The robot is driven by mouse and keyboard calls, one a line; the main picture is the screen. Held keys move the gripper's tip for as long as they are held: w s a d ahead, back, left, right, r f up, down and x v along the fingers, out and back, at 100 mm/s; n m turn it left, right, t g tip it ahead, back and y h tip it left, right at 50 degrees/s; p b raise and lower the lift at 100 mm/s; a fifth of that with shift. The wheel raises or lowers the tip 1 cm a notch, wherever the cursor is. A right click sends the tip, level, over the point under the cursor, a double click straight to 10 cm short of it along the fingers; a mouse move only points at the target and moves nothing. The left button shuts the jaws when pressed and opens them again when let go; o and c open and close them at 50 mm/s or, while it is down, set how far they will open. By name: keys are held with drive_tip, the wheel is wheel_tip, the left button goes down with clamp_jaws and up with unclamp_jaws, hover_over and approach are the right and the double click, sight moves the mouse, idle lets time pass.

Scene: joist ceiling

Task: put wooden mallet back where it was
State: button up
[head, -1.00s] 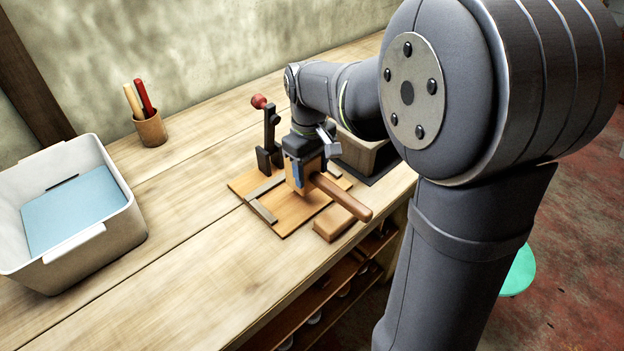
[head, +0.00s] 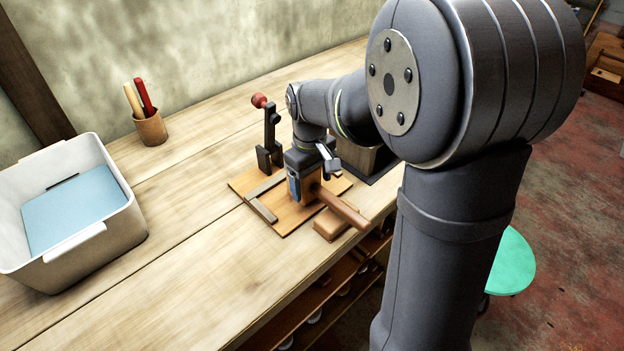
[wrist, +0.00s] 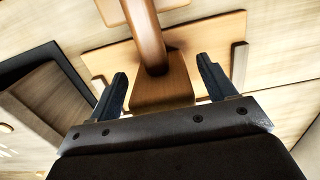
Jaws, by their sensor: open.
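The wooden mallet (head: 340,207) has a block head and a round handle pointing toward the bench's front edge. It is over a wooden board (head: 243,184) with strips on it, and its handle passes above a small wooden block (head: 329,226). My gripper (head: 303,192) is down around the mallet head. In the wrist view, the mallet head (wrist: 162,92) is between the fingers of my open gripper (wrist: 163,84), with a gap showing on each side. The underside of the head is hidden, so I cannot tell its exact contact with the board.
A black upright clamp with a red knob (head: 259,101) stands at the board's back. A grey-brown bin (head: 362,155) is close behind my gripper. A white tub (head: 120,232) and a pencil cup (head: 151,130) stand left. The bench between tub and board is clear.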

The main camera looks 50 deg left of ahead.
drive_tip(key=shift+r, duration=0.1)
drive_tip(key=r, duration=1.2)
drive_tip(key=shift+a, duration=0.25)
drive_tip(key=f, duration=1.2)
drive_tip(key=shift+d+f, duration=0.3)
wheel_tip(320, 180, up, 3)
drive_tip(key=shift+f, duration=0.1)
drive_tip(key=shift+r, duration=0.75)
